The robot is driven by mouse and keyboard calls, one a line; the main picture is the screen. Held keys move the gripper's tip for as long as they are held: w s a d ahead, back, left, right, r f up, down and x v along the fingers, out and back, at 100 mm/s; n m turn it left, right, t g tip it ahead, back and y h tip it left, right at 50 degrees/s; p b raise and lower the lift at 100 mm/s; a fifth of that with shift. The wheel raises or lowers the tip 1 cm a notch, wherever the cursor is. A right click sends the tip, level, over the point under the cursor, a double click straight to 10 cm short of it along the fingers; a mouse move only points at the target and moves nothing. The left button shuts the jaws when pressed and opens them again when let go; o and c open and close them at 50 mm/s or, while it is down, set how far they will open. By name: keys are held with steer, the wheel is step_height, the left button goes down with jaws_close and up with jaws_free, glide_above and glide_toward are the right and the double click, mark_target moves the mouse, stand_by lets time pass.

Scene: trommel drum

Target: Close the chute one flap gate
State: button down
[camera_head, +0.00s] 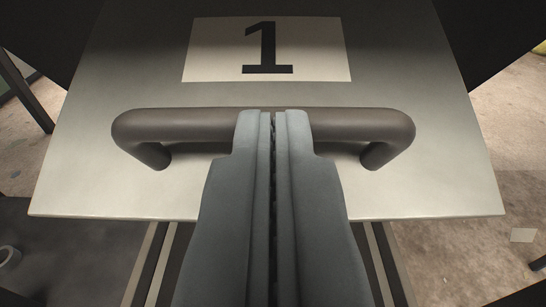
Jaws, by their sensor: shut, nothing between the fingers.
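The chute one flap gate (90,150) is a flat grey metal plate that fills the upper middle of the view. It carries a white label (320,50) with a black number 1. A dark bar handle (190,125) runs across the plate below the label, bent in to the plate at both ends. My gripper (272,115) is shut, its fingers side by side with nothing between them. The fingertips overlap the middle of the handle in the picture and hide that part. I cannot tell whether they touch it.
Pale and dark rails (388,265) run below the plate's lower edge on both sides of my gripper. Dark panels (490,35) flank the plate at the top. Brown speckled floor (450,250) shows at the right, with a small pale tile (522,235) on it.

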steer(key=w+f+t, duration=0.3)
steer(key=w+f, duration=0.8)
steer(key=f, duration=0.5)
steer(key=shift+w, duration=0.3)
stand_by(0.4)
steer(key=shift+f, duration=0.15)
stand_by(1.5)
